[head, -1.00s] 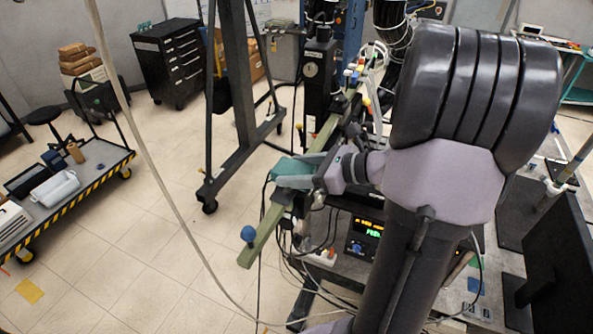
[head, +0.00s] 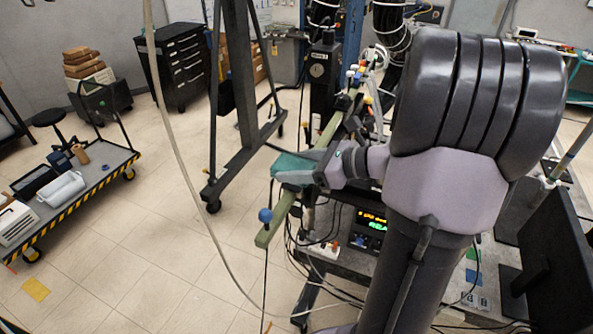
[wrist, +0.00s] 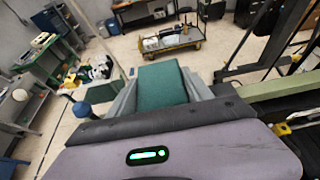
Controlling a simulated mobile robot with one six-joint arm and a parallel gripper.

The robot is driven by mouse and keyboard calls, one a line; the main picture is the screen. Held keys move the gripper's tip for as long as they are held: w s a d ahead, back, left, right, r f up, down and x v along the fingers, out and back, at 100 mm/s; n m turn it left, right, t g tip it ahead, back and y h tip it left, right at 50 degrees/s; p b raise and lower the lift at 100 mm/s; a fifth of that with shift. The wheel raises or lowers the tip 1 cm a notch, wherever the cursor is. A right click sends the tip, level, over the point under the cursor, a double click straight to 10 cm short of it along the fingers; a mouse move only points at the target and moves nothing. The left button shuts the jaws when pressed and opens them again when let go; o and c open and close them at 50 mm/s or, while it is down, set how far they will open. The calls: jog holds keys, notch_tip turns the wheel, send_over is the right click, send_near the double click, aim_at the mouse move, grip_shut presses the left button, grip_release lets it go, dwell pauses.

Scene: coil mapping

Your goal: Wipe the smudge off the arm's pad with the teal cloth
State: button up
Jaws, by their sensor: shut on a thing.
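My gripper (head: 292,170) is shut on the teal cloth (head: 291,163), a folded block held between its fingers. In the wrist view the cloth (wrist: 161,83) fills the space between the two grey fingers. In the head view the gripper and cloth overlap the long green arm (head: 275,226), near its blue-knobbed end. I cannot tell whether the cloth touches it. The blue knob (head: 265,215) lies below and left of the cloth, and it shows left of the gripper in the wrist view (wrist: 82,108). I cannot make out the pad or a smudge.
A bench with a lit instrument (head: 371,222) and loose cables stands below my arm. A black gantry frame (head: 238,90) stands behind the green arm. A pale hose (head: 185,165) hangs at left. A striped cart (head: 98,180) stands far left, with open floor between.

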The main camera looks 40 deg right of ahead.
jog(key=shift+d+r, duration=0.15)
jog(key=shift+r, duration=0.45)
jog(key=shift+a+r+p, duration=0.2)
jog(key=shift+r+p, duration=0.9)
jog(key=shift+r, duration=0.1)
jog(key=shift+d+r+p, duration=0.1)
jog(key=shift+r+p, duration=0.45)
jog(key=shift+r, duration=0.2)
